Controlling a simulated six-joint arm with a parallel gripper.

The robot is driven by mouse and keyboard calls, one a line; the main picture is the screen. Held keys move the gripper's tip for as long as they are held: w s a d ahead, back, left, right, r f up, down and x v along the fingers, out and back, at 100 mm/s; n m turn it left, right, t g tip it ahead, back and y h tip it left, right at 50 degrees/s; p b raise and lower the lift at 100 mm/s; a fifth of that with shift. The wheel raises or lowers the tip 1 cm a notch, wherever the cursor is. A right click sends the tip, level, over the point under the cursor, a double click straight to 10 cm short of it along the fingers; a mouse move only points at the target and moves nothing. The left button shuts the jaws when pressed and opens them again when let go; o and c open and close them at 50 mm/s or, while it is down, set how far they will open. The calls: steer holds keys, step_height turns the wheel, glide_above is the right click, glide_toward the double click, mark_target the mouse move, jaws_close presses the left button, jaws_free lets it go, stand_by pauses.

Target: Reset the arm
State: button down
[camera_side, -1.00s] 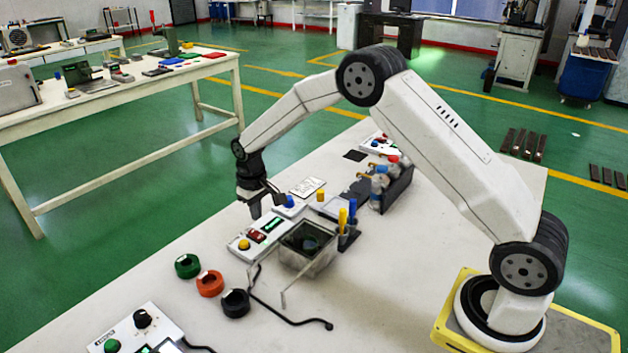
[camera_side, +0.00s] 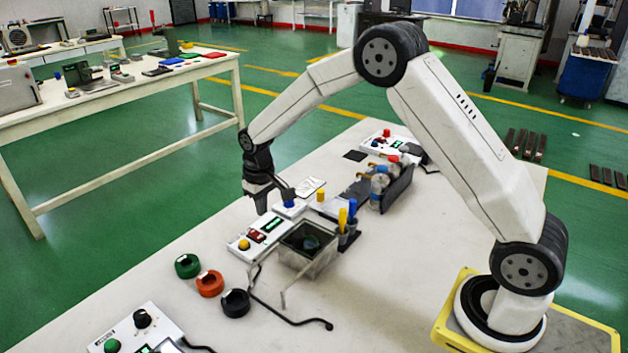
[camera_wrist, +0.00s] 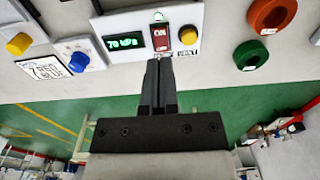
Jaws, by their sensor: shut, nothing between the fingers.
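My gripper (camera_side: 262,188) is above the white table, over the far edge next to the control box with the blue knob. In the wrist view my gripper (camera_wrist: 160,65) shows its two dark fingers together, with nothing between them. A white control box (camera_side: 245,247) with a yellow knob, a red switch and a green display lies just in front of it. In the wrist view this control box (camera_wrist: 110,22) reads 70 kPa, and its red switch (camera_wrist: 188,35) is near the fingertips.
A clear open container (camera_side: 306,262) stands beside the control box. Green (camera_side: 188,266), orange (camera_side: 210,284) and black (camera_side: 236,303) rings lie at the left. A holder with blue and yellow sticks (camera_side: 347,230) and a dark rack (camera_side: 392,190) stand behind. The right front of the table (camera_side: 400,270) is mostly clear.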

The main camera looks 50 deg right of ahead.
steer(key=s+r+t, duration=0.1)
steer(key=s+r, duration=0.1)
steer(key=s, duration=0.9)
steer(key=s+a+r+t, duration=0.1)
steer(key=s+r, duration=0.1)
steer(key=s, duration=1)
steer(key=shift+s, duration=0.3)
steer(key=shift+a, duration=0.1)
